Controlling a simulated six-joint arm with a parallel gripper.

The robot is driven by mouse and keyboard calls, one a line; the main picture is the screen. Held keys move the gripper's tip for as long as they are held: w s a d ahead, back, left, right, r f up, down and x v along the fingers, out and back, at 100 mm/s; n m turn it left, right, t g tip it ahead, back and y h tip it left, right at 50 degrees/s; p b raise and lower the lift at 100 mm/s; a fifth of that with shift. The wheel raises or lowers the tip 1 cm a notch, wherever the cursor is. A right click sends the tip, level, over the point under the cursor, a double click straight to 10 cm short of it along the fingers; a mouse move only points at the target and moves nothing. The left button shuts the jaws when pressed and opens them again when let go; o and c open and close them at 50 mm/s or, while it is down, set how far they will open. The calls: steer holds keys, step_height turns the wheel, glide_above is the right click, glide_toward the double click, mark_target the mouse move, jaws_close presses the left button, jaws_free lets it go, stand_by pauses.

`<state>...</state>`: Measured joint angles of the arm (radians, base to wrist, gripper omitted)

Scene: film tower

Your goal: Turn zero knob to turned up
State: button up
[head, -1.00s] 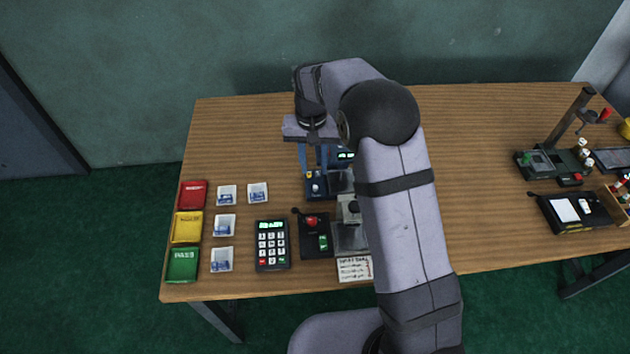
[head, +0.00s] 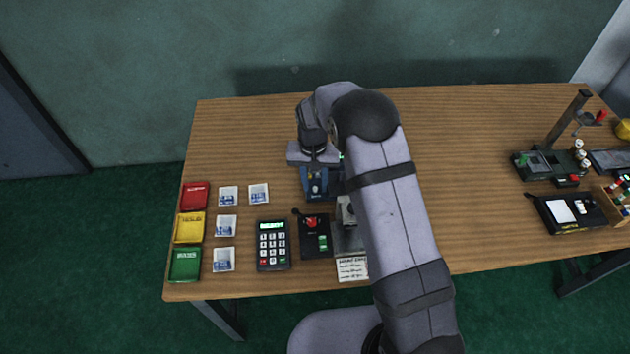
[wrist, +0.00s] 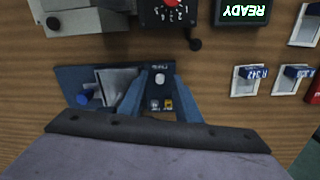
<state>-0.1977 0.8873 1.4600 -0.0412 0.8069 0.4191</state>
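The zero knob (wrist: 160,79) is a small pale knob on the dark panel of a blue device (wrist: 72,82), with a small label beside it. Grey and yellow labels sit at the panel's other end. In the head view the knob (head: 316,188) shows just below my gripper (head: 316,176). In the wrist view my gripper (wrist: 160,86) has its two blue fingers apart, one on each side of the knob, with nothing between them but possibly the knob. Whether the fingertips touch the knob or panel, I cannot tell.
A black box with a red knob (head: 311,223), a keypad (head: 272,244), and small white trays (head: 228,196) stand nearby. Red, yellow and green bins (head: 185,264) line the left edge. The back of the table is clear. My arm hides part of the middle.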

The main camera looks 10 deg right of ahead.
jaws_close()
steer(key=shift+m, duration=0.4)
steer(key=m, duration=0.4)
steer(key=shift+m+b, duration=0.3)
steer(key=shift+b, duration=0.1)
steer(key=m, duration=0.5)
stand_by(0.5)
jaws_free()
